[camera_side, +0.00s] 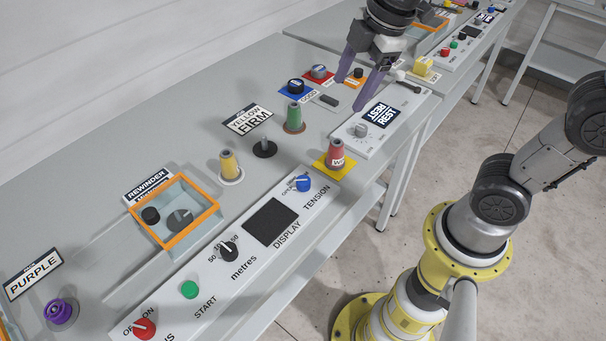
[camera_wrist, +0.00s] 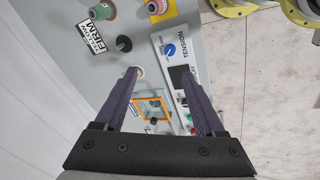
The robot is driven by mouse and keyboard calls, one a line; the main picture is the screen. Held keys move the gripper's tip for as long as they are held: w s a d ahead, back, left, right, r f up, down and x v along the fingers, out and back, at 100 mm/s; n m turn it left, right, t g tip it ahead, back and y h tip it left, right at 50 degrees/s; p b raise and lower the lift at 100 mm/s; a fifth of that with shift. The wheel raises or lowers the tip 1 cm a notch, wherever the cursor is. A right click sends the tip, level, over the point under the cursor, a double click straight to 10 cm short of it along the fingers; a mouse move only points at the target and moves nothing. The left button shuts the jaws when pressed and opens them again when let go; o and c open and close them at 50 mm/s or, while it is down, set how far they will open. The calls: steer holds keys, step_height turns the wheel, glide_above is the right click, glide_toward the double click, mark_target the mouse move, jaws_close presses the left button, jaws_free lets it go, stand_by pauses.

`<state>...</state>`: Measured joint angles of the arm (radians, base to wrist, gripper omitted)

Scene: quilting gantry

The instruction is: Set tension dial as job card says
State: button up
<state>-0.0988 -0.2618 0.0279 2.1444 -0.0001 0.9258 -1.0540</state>
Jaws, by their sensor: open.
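The tension dial (camera_side: 303,184) is a blue knob on a light panel beside the word TENSION. It also shows in the wrist view (camera_wrist: 170,50). A white pointer mark shows on it, but its setting is too small to read. A card (camera_side: 248,119) reads YELLOW FIRM; it also appears in the wrist view (camera_wrist: 92,38). A second card (camera_side: 33,275) reads PURPLE. My gripper (camera_side: 350,92) is open and empty, held above the bench near the REST panel in the side view, apart from the dial.
A red spool (camera_side: 336,153) on a yellow pad stands close behind the dial. A dark display (camera_side: 271,222), black metres knob (camera_side: 228,251), green start button (camera_side: 190,290) and red knob (camera_side: 144,328) share its panel. A yellow spool (camera_side: 229,165), green spool (camera_side: 294,117) and orange-framed rewinder (camera_side: 175,241) stand nearby.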

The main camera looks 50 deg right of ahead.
steer(key=w+a+f+n+g, duration=0.2)
steer(key=w+a+f+n, duration=0.1)
steer(key=w+f, duration=0.15)
steer(key=g, duration=0.2)
glide_toward(303, 180)
steer(key=shift+n, duration=0.3)
steer(key=f, duration=0.8)
steer(key=shift+s+a+f, duration=0.1)
steer(key=shift+s+f, duration=0.1)
steer(key=shift+f, duration=0.2)
steer(key=shift+c, duration=0.4)
jaws_close()
